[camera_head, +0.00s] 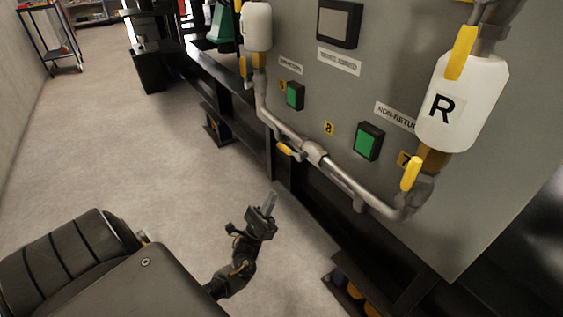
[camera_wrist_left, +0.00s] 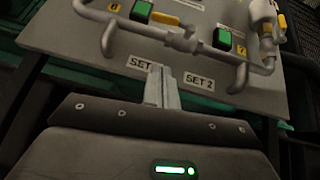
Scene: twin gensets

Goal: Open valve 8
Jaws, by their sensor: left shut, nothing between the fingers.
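A small yellow label (camera_head: 328,128), which seems to read 8, sits on the grey panel above the sloping pipe. Near it a yellow lever (camera_head: 286,149) sits at the pipe's front, lying roughly along the pipe in the picture. In the left wrist view a yellow lever (camera_wrist_left: 165,18) shows at the top, beside the pipe fitting. My left gripper (camera_head: 270,200) is shut and empty, below the lever and apart from it. Its closed fingers (camera_wrist_left: 160,82) point toward the SET labels in the left wrist view. My right gripper is not in view.
Other yellow levers stand on the pipe ends, one near the right bottle (camera_head: 411,174) marked R. Two green buttons (camera_head: 368,141) (camera_head: 295,95) are on the panel. A dark frame (camera_head: 240,135) runs beneath the panel. The floor (camera_head: 120,150) at left is clear.

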